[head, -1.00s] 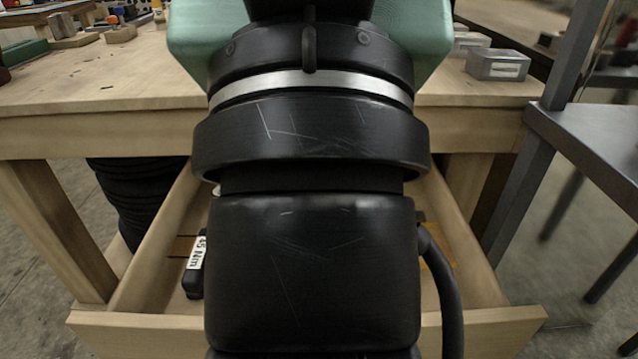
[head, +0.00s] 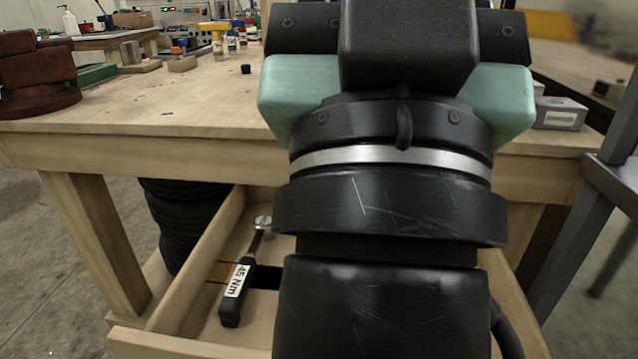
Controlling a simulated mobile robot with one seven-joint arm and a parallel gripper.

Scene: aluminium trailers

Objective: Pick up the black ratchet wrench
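The black ratchet wrench (head: 231,303) lies in the open wooden drawer (head: 170,343) under the bench, left of my arm. Its thick black handle bears a white "45 Nm" label and points towards the drawer front. Its silver round head (head: 263,222) points to the back. Nothing is touching the wrench from above in this view. My own black arm with teal-green parts fills the middle and right of the head view. My gripper's fingers are hidden, so I cannot tell whether they are open or shut.
The wooden bench top (head: 180,103) overhangs the drawer's back. A dark red vise (head: 35,80) stands at its left. A metal box (head: 560,113) is on the right. A grey metal frame (head: 612,158) stands right of the bench. My arm hides the drawer's right part.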

